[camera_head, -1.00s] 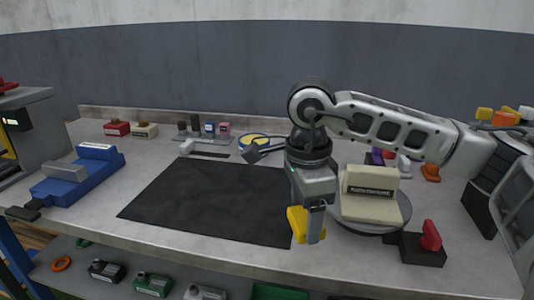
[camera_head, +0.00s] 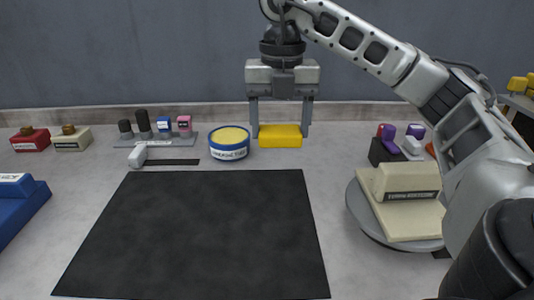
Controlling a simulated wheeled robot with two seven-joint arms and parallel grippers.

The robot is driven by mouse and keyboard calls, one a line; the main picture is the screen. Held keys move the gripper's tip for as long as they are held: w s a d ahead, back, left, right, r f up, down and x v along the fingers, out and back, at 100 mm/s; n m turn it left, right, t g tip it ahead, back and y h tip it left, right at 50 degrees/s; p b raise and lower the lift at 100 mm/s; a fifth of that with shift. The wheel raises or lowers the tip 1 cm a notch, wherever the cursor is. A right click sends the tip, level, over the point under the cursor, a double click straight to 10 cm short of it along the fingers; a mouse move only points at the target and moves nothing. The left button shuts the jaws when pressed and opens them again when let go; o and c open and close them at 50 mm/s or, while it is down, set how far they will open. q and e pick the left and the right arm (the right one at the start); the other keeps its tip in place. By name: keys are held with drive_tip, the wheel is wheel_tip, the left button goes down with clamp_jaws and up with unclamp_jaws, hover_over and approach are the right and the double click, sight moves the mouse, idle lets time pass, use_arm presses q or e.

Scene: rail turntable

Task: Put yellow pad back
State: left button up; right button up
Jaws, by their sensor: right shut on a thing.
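The yellow pad (camera_head: 280,140) is a small, flat-faced block at the back of the table, just right of a round blue tin with a yellow top (camera_head: 229,148). My right gripper (camera_head: 280,128) points down, with one finger on each side of the pad, and is shut on it. Whether the pad's underside touches the table or hangs slightly above it, I cannot tell. My left gripper is not in view.
A black mat (camera_head: 200,230) covers the table's middle. A grey turntable (camera_head: 362,215) bearing a cream fixture (camera_head: 395,195) stands at the right. A grey rack (camera_head: 155,140) with small coloured pieces is left of the tin. Bare table lies between mat and turntable.

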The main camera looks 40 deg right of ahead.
drive_tip(key=w+d+f, duration=0.2)
drive_tip(key=w+d, duration=0.1)
drive_tip(key=w, duration=0.1)
hover_over(271, 163)
drive_tip(key=f, duration=0.3)
drive_tip(key=s+f, duration=0.1)
drive_tip(key=f, duration=0.1)
drive_tip(key=shift+a+f+p, duration=0.1)
drive_tip(key=shift+a+p, duration=0.2)
drive_tip(key=shift+w+d+f, duration=0.2)
drive_tip(key=shift+w+f, duration=0.15)
drive_tip(key=shift+f, duration=0.1)
drive_tip(key=shift+w+d+f, duration=0.15)
drive_tip(key=shift+f, duration=1.6)
drive_tip(key=shift+f, duration=0.2)
drive_tip(key=o, duration=0.9)
